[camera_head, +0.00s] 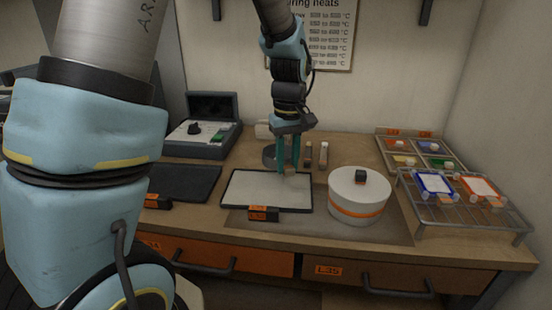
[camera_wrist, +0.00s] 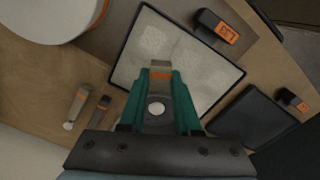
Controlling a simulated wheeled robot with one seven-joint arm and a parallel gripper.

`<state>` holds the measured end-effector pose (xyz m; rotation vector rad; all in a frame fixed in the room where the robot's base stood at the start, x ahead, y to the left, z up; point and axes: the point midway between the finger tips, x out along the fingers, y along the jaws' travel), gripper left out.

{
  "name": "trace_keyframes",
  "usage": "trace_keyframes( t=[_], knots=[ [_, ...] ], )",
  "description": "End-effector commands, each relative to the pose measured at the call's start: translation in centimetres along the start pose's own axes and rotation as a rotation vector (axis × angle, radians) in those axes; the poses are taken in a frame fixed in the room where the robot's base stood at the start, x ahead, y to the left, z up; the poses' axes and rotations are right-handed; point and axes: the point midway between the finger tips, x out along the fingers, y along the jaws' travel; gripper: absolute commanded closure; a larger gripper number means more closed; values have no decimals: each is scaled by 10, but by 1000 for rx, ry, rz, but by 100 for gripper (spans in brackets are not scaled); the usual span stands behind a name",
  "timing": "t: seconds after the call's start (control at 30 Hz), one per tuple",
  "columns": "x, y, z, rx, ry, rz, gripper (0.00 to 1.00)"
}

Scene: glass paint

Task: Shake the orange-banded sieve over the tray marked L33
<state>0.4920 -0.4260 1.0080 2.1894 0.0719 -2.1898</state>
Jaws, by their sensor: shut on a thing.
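My gripper (camera_head: 289,168) is shut on the orange-banded sieve, above the far part of the pale tray. In the wrist view the sieve's tan end with its orange band (camera_wrist: 160,71) sticks out between the teal fingers (camera_wrist: 160,90). A dark round part with a pale spot shows between the fingers, partly hidden. A dark round rim (camera_head: 269,157) beside the fingers in the head view may be the sieve's bowl. The pale, dark-rimmed tray (camera_head: 235,205) has an orange label block (camera_head: 263,214) at its front edge, apparently L33. Faint lighter patches (camera_wrist: 158,42) mark its surface.
A white pot with an orange band (camera_head: 358,198) stands right of the tray. A dark tray (camera_head: 185,183) lies left. A wire rack (camera_head: 470,215) with framed tiles is far right, and a control box (camera_head: 203,135) is back left.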

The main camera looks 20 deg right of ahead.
Motion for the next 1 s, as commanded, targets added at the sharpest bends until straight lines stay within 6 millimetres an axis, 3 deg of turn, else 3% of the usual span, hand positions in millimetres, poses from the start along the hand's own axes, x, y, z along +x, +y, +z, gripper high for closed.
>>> trace_keyframes(
  t=[0.5, 1.0],
  knots=[
    [-1, 44, 20, 2, 1, 1, 100],
    [0, 56, 26, -1, 1, 1, 100]
  ],
)
